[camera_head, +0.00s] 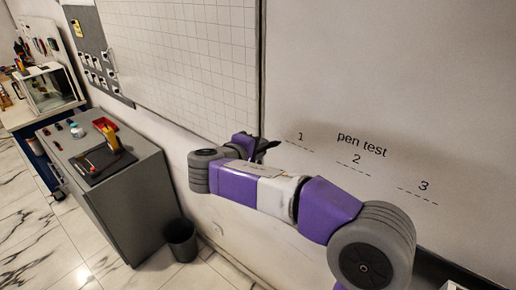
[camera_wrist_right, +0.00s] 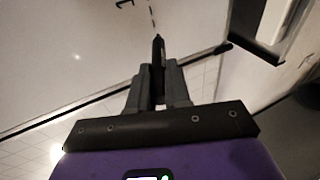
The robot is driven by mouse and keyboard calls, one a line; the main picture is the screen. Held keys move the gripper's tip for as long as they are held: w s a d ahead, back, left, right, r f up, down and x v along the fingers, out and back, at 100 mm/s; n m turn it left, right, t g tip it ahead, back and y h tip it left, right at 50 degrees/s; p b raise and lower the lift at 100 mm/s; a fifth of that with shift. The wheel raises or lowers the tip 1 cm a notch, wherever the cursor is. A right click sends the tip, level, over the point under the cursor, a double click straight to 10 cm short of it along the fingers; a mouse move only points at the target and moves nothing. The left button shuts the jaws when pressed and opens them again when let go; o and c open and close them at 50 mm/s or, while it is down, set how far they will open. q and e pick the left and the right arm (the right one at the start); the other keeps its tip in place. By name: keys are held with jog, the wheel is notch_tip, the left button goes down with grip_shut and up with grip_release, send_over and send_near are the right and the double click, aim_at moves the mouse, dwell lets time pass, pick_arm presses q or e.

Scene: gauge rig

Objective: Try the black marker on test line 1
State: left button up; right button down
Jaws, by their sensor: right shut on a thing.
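My right gripper (camera_head: 262,147) is at the wall board, just left of test line 1 (camera_head: 299,146), a dashed line under the number 1. In the right wrist view my right gripper (camera_wrist_right: 158,82) is shut on the black marker (camera_wrist_right: 158,55), whose dark tip points away from the jaws toward the dashes of test line 1 (camera_wrist_right: 153,15). I cannot tell whether the tip touches the board. In the head view the marker is too small and dark to make out clearly. My left gripper is not in view.
Test lines 2 (camera_head: 347,166) and 3 (camera_head: 417,194) lie further right, by the words "pen test" (camera_head: 361,144). A gridded whiteboard (camera_head: 190,60) hangs left of the board. A grey cabinet (camera_head: 130,200) with tools on top and a dark bin (camera_head: 181,240) stand lower left.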

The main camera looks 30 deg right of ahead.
jog(key=shift+w+d, duration=0.3)
jog(key=shift+d, duration=0.35)
jog(key=shift+s, duration=0.1)
jog(key=shift+s+d+b, duration=0.3)
jog(key=shift+s+b, duration=0.3)
jog(key=shift+s, duration=0.05)
jog(key=shift+s+d+b, duration=0.35)
jog(key=shift+s+b, duration=0.2)
jog(key=shift+s, duration=0.3)
jog(key=shift+s+d+b, duration=0.35)
jog(key=shift+s+b, duration=0.2)
jog(key=shift+s, duration=0.35)
jog(key=shift+s+d+b, duration=0.35)
jog(key=shift+s+b, duration=0.2)
jog(key=shift+s, duration=0.3)
jog(key=shift+w+a+p, duration=0.4)
jog(key=shift+w+a, duration=0.05)
jog(key=shift+w, duration=0.65)
jog(key=shift+w+a+p, duration=0.4)
jog(key=shift+w+p, duration=0.05)
jog(key=shift+w, duration=0.7)
jog(key=shift+w+a+p, duration=0.4)
jog(key=shift+w+a, duration=0.05)
jog(key=shift+w, duration=0.65)
